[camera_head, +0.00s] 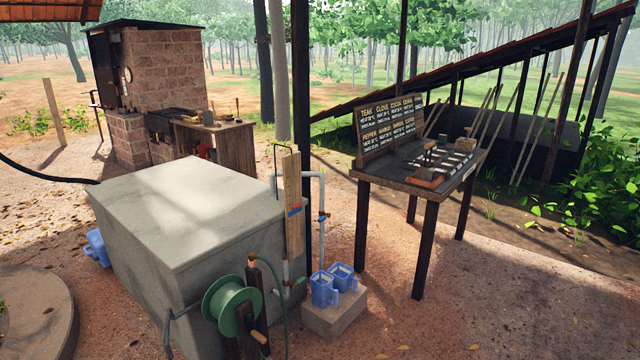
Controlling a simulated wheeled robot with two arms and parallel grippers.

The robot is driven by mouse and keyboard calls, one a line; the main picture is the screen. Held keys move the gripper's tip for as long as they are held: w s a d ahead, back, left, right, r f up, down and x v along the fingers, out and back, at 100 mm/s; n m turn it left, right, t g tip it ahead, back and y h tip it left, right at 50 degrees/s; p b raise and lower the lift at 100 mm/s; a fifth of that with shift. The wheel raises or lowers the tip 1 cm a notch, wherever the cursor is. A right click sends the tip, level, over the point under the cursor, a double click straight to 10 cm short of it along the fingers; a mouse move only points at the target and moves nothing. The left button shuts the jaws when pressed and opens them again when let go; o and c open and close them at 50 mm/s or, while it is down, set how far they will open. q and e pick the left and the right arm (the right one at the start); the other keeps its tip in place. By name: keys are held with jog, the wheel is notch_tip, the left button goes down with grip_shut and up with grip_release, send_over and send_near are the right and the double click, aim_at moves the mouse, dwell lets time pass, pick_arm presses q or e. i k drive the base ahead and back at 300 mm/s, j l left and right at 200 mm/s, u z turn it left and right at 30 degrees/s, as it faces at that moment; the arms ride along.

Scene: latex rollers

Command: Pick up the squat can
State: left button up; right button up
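No squat can is clearly recognisable in the head view. A small grey, can-like object (443,139) stands on the dark display table (398,184) at the right, near its chalk-lettered board, but it is too small to identify. Other small items lie on that table, among them a reddish-brown tray-like piece (425,178) and a tan block (466,144). Neither of my grippers is in view.
A large concrete tank (180,215) fills the left middle, with a green hose reel (232,303) at its front. Blue jugs (323,289) stand on a concrete block (335,315). A wooden workbench (235,146) is behind. Open ground lies right of the jugs.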

aim_at(343, 274)
jog(key=i+j+z, duration=0.1)
jog(key=i, duration=0.35)
jog(key=i+j+z, duration=0.1)
jog(key=i+j, duration=0.15)
jog(key=i, duration=0.2)
jog(key=i+j+z, duration=0.1)
jog(key=i, duration=0.35)
jog(key=i+l+u, duration=0.15)
jog(key=i, duration=0.4)
jog(key=i+l+u, duration=0.1)
jog(key=i, duration=0.4)
jog(key=i+l+u, duration=0.15)
jog(key=i, duration=0.35)
jog(key=i+l+u, duration=0.1)
jog(key=i+l, duration=0.2)
jog(key=i, duration=0.2)
